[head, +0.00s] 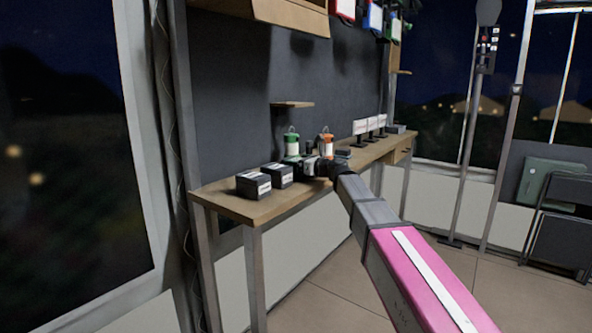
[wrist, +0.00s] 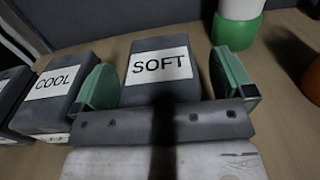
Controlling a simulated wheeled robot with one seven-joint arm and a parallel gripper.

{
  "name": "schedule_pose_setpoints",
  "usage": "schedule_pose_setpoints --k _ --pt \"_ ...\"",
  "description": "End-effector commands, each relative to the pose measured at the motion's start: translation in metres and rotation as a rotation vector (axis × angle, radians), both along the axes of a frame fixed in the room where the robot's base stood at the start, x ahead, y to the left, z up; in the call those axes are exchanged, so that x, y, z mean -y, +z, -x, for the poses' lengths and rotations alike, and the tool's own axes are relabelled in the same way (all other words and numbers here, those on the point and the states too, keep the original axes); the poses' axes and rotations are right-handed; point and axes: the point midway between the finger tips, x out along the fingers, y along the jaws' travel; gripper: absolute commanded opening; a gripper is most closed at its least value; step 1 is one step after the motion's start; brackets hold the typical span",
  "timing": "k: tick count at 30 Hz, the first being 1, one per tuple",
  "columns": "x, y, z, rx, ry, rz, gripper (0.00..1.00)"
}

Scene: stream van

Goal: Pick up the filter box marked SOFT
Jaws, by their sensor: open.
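The filter box marked SOFT (wrist: 160,67) is dark with a white label. It stands on the wooden bench between the two green fingers of my gripper (wrist: 165,84) in the wrist view. The fingers are apart, one on each side of the box; I cannot tell whether either touches it. In the head view my gripper (head: 314,168) is low over the bench and I cannot make out the SOFT box there. A box marked COOL (wrist: 54,86) stands just left of the left finger.
Another dark box (wrist: 9,92) is partly cut off beyond COOL. Behind the gripper stand a green-and-white lantern (head: 292,145) and an orange one (head: 326,144). Several white-labelled items (head: 360,128) stand farther along the bench (head: 238,208). A dark wall panel rises behind.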

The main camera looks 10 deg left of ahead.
Motion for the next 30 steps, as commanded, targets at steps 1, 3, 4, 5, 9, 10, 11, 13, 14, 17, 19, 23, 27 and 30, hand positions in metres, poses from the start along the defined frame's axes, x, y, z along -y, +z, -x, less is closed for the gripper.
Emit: schedule_pose_setpoints --k 1,3,4,5,9,10,11,13,14,17,19,23,27,30 --pt "0.000 0.000 0.000 0.000 0.000 0.000 1.00" --pt "0.000 0.000 0.000 0.000 -0.001 0.000 1.00" --pt "0.000 0.000 0.000 0.000 0.000 0.000 1.00" --pt "0.000 0.000 0.000 0.000 0.000 0.000 1.00" --pt "0.000 0.000 0.000 0.000 0.000 0.000 0.54" --pt "0.000 0.000 0.000 0.000 0.000 0.000 0.45" --pt "0.000 0.000 0.000 0.000 0.000 0.000 0.40" --pt "0.001 0.000 0.000 0.000 0.000 -0.001 0.40" --pt "0.001 0.000 0.000 0.000 0.000 -0.001 0.40" --pt "0.001 0.000 0.000 0.000 0.000 -0.001 0.40" --pt "0.001 0.001 0.000 0.000 0.000 -0.001 0.40" --pt "0.001 0.004 0.000 0.001 0.000 -0.001 0.40" --pt "0.000 0.015 0.000 0.002 0.000 -0.001 0.40" --pt "0.000 0.028 0.000 0.003 0.000 -0.001 0.40"
